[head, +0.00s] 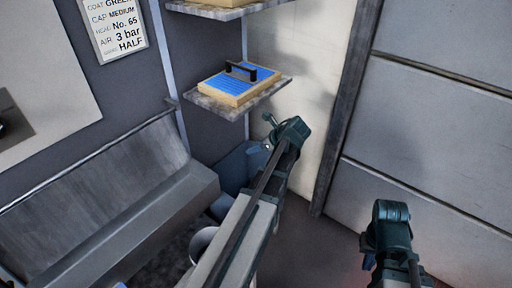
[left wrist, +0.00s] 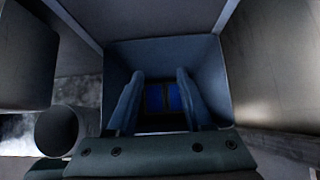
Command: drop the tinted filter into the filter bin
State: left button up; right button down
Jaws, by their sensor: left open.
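In the left wrist view my left gripper (left wrist: 157,82) is open, with its two fingers apart over the opening of a grey-blue bin (left wrist: 122,58). A blue panel (left wrist: 155,98) with a dark bar across it shows down inside the bin, between the fingers and apart from them. It looks like a filter, but its frame is hidden. In the head view the bin (head: 233,168) is partly hidden behind my left arm, and its inside cannot be seen. My right gripper (head: 371,262) is at the lower right, and its jaw opening is not clear.
A blue filter (head: 240,84) with a wooden frame and dark handle lies on a wall shelf (head: 222,108) above the bin. Another shelf (head: 215,10) is at the top. A grey trough (head: 120,200) runs along the left. A sign (head: 115,28) hangs on the wall.

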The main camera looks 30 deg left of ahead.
pick_arm(q)
jog(key=p+v, duration=0.9)
jog(key=v, duration=0.4)
jog(key=shift+d+r+p, duration=0.25)
jog(key=shift+r+p, duration=0.05)
jog(key=shift+p, duration=0.1)
jog(key=shift+s+d, duration=0.1)
dwell(0.4)
